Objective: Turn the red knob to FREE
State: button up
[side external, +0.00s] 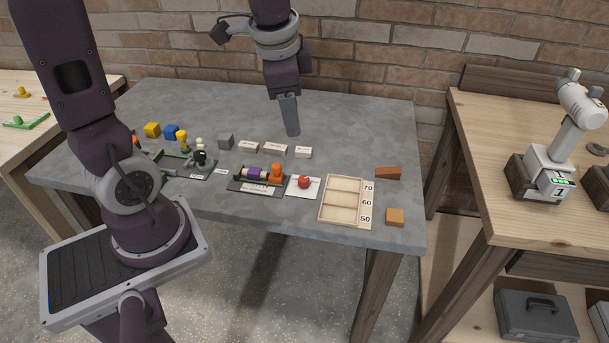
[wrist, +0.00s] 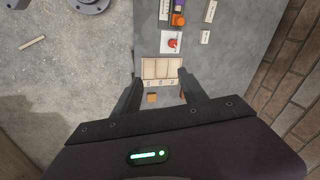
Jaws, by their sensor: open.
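The red knob (side external: 304,182) sits on a small white plate (side external: 291,191) near the front of the grey table, right of the green holder with the purple and orange pieces. The knob also shows in the wrist view (wrist: 173,43), at the upper middle on its white plate. Any lettering on the plate is too small to read. My gripper (side external: 291,133) points down at the back of the table, behind the knob and clear of it. In the wrist view its two fingers (wrist: 161,92) are apart with nothing held between them.
A wooden tray (side external: 320,213) marked 70, 60, 50 lies right of the knob. An orange block (side external: 395,217) and a brown wedge (side external: 388,173) lie farther right. White labelled blocks (side external: 275,149) stand behind the knob. The table's back right is clear.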

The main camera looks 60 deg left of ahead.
jog(key=w+a+f+m+g, duration=0.1)
jog(key=w+a+f+m, duration=0.15)
jog(key=w+f, duration=0.2)
jog(key=m+g+h, duration=0.2)
jog(key=m, duration=0.2)
send_over(305, 178)
notch_tip(305, 178, down, 15)
jog(key=shift+s+d+r, duration=0.1)
jog(key=shift+s+r, duration=0.05)
jog(key=shift+r, duration=0.05)
notch_tip(305, 178, down, 8)
jog(key=shift+r, duration=0.15)
jog(key=shift+c, duration=0.2)
grip_shut()
